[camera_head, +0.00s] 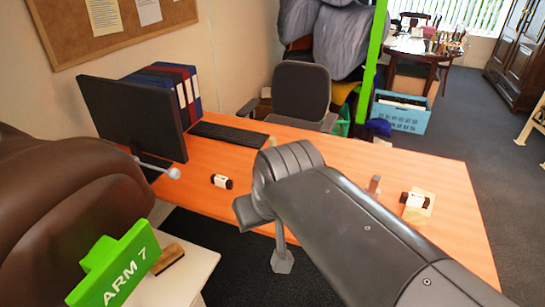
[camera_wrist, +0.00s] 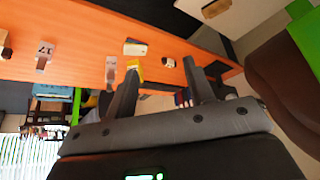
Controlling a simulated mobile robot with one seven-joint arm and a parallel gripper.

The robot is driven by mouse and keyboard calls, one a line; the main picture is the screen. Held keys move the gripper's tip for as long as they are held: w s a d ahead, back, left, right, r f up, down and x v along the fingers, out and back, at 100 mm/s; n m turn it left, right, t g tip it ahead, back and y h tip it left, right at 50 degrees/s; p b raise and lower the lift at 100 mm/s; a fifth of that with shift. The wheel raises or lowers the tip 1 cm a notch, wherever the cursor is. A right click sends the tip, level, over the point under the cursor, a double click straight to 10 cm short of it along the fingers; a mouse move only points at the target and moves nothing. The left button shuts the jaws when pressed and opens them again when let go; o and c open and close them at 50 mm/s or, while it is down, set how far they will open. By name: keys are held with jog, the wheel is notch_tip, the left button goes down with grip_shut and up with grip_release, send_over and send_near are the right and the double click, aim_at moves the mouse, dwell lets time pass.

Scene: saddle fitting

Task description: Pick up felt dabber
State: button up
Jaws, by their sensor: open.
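I cannot tell for certain which thing is the felt dabber. A wooden block with a dark side (camera_head: 170,257) lies on the white side top at lower left, behind the green sign; a similar block (camera_wrist: 216,8) shows at the top of the wrist view.
The orange desk (camera_head: 330,155) bears a monitor (camera_head: 130,115), a keyboard (camera_head: 228,133) and binders (camera_head: 178,85). Another black-and-white cylinder (camera_head: 413,200) rests at a wooden block (camera_head: 420,213) at right.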

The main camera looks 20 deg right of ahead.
jog(key=w+d, duration=0.4)
jog(key=w, duration=0.7)
jog(key=w+d, duration=0.4)
jog(key=w, duration=0.8)
jog(key=w+d+f, duration=1.2)
jog(key=w+d, duration=0.2)
jog(key=w, duration=0.3)
jog(key=shift+w+x, duration=0.15)
jog(key=shift+x, duration=2.45)
jog(key=shift+w+x, duration=0.15)
jog(key=shift+x, duration=2.45)
jog(key=shift+d+r, duration=0.15)
jog(key=shift+r, duration=0.1)
jog(key=shift+c, duration=0.2)
